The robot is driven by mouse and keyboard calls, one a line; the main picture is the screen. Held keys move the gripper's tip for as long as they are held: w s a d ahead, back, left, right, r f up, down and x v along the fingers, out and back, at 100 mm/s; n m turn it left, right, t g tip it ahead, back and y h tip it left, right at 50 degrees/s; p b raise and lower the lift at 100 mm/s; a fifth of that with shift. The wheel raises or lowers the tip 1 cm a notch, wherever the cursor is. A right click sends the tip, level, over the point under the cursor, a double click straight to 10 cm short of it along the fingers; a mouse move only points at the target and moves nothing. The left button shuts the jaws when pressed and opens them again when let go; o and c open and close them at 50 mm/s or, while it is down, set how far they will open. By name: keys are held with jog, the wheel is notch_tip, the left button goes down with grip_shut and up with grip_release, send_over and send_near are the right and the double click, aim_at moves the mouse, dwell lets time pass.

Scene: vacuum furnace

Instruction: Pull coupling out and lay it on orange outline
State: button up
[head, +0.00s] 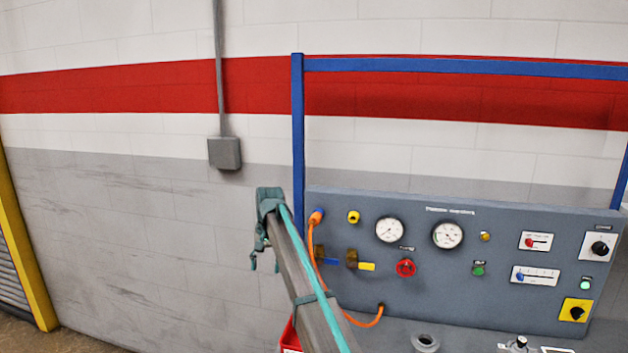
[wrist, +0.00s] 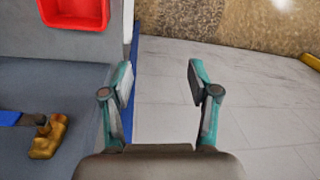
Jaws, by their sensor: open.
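The hose loops down to a lower port on the panel. My gripper (head: 260,245) is left of the coupling, apart from it. In the wrist view my gripper (wrist: 160,85) is open, with nothing between its teal fingers. The coupling is not visible there. The orange outline is not visible in either view.
The panel (head: 450,290) carries gauges, knobs, a yellow fitting (head: 353,216) and brass valves (head: 351,258). A brass valve (wrist: 45,140) and a red bin (wrist: 75,12) show in the wrist view. A blue post (head: 298,140) stands at the panel's left edge.

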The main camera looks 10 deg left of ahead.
jog(key=w+d+r+m+p, duration=0.15)
jog(key=d+r, duration=0.25)
jog(key=r, duration=0.5)
jog(key=w+d+r+p, duration=0.25)
jog(key=d+r, duration=0.25)
jog(key=r, duration=0.4)
notch_tip(320, 180, up, 5)
jog(key=h, duration=0.1)
send_over(316, 214)
jog(key=shift+w+r+m+b, duration=0.1)
jog(key=shift+r+m+b, duration=0.05)
jog(key=shift+m+b, duration=0.3)
jog(key=shift+f+p, duration=0.3)
jog(key=shift+p, duration=0.1)
notch_tip(316, 214, down, 7)
jog(key=shift+f+p, duration=0.15)
jog(key=shift+p, duration=1.1)
jog(key=shift+c, duration=0.3)
grip_shut()
